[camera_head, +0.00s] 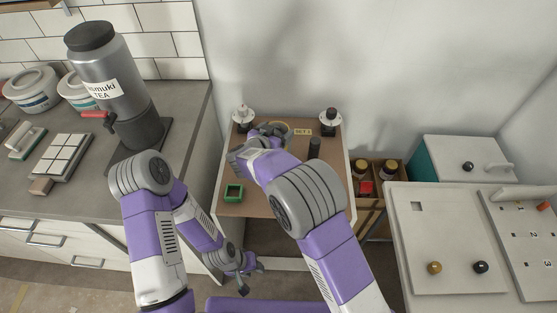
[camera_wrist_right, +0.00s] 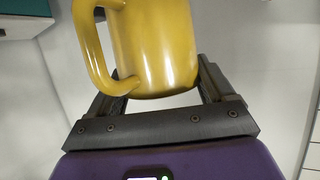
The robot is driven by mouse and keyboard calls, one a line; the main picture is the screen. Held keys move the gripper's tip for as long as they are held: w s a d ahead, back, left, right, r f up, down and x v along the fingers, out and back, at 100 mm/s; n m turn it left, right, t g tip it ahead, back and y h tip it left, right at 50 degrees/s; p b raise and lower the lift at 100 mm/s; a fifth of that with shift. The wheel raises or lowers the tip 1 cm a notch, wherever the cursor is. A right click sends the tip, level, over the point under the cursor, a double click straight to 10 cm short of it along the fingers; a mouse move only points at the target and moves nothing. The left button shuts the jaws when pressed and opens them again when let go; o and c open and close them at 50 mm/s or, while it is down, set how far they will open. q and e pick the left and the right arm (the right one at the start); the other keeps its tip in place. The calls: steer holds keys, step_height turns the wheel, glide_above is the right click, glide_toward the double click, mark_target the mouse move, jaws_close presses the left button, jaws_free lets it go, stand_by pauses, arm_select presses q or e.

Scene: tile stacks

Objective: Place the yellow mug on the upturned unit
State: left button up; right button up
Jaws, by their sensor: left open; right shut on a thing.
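The yellow mug (camera_wrist_right: 155,45) is large in the right wrist view, its handle to the left. My right gripper (camera_wrist_right: 158,82) is shut on it. In the head view my right gripper (camera_head: 270,132) is at the back of the brown-topped table (camera_head: 262,205), and its wrist and forearm hide most of what it holds. My left gripper (camera_head: 247,268) is open and empty, low in front of the table. I cannot tell which thing is the upturned unit.
On the table are a green square frame (camera_head: 234,192), a dark cylinder (camera_head: 315,147) and a small sign (camera_head: 302,132). A grey counter (camera_head: 185,125) with a tea dispenser (camera_head: 106,75) is at left. White cabinets (camera_head: 440,220) and a wooden crate (camera_head: 370,204) are at right.

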step_height(320, 180, down, 12)
steer(key=b, duration=0.3)
steer(key=shift+f+b, duration=0.1)
steer(key=shift+b, duration=0.2)
steer(key=shift+f, duration=0.15)
steer(key=o, duration=1.5)
steer(key=shift+f, duration=0.1)
steer(key=shift+c, duration=0.2)
steer(key=shift+r, duration=0.3)
steer(key=p+v, duration=0.3)
steer(key=v, duration=0.9)
steer(key=shift+f, duration=0.1)
